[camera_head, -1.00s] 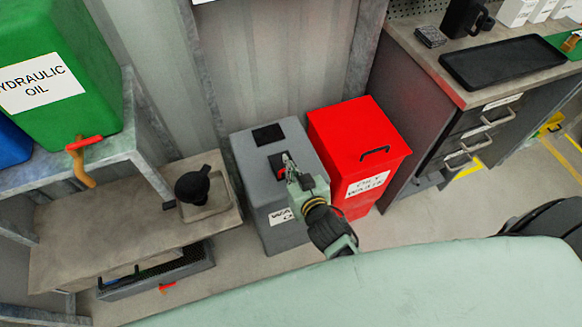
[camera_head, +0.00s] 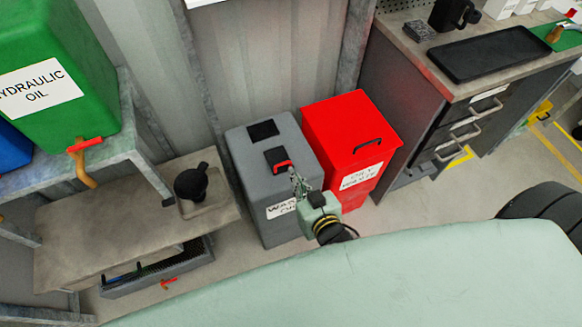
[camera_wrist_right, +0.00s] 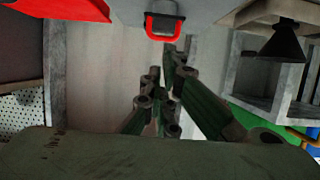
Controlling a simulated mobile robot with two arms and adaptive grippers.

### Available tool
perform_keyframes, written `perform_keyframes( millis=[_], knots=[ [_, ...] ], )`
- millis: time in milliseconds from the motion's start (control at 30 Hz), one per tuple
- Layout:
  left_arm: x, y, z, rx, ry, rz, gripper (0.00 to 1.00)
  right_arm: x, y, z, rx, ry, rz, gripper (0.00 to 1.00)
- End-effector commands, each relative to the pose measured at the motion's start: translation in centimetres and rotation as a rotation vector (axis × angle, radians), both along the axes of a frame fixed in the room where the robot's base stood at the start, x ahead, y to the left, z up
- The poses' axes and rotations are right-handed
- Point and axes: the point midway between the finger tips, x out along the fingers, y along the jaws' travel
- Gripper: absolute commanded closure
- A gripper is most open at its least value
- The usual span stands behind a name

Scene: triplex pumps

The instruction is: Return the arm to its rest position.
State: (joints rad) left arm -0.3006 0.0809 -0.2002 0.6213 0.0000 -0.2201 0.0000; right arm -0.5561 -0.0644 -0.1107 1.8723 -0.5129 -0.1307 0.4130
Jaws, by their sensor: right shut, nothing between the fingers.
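My right gripper (camera_head: 298,184) shows in the head view in front of the grey waste oil bin (camera_head: 249,164), shut and empty. Part of its arm is hidden behind my pale green body at the bottom of the picture. In the right wrist view the fingers of my right gripper (camera_wrist_right: 165,100) are close together with nothing between them. The grey bin's red and black handle (camera_wrist_right: 162,22) shows beyond the fingertips, apart from them. The same handle (camera_head: 280,163) is clear of the gripper in the head view. My left gripper is not in view.
A red oily waste bin (camera_head: 345,135) stands right of the grey bin. A low bench (camera_head: 90,225) with a black funnel (camera_head: 192,183) is at the left, below a green hydraulic oil container (camera_head: 50,70). A workbench (camera_head: 440,75) with a black tray (camera_head: 488,54) is at the right.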

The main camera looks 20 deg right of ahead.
Motion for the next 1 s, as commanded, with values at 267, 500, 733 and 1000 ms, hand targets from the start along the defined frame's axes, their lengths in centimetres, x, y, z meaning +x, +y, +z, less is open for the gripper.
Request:
perform_keyframes(
  millis=[267,500,733,1000],
  knots=[
    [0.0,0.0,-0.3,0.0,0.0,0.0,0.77,-1.3,-0.1,-0.1,-0.001,-0.001,-0.001,1.0],
    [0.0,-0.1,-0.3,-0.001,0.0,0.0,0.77,-1.9,0.3,-2.9,-0.002,0.051,0.013,1.0],
    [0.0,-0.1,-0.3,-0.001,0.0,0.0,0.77,-7.4,1.3,-16.7,-0.027,0.335,0.078,1.0],
    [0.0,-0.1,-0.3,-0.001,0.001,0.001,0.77,-19.5,-1.1,-31.6,-0.087,0.731,0.139,1.0]
  ],
)
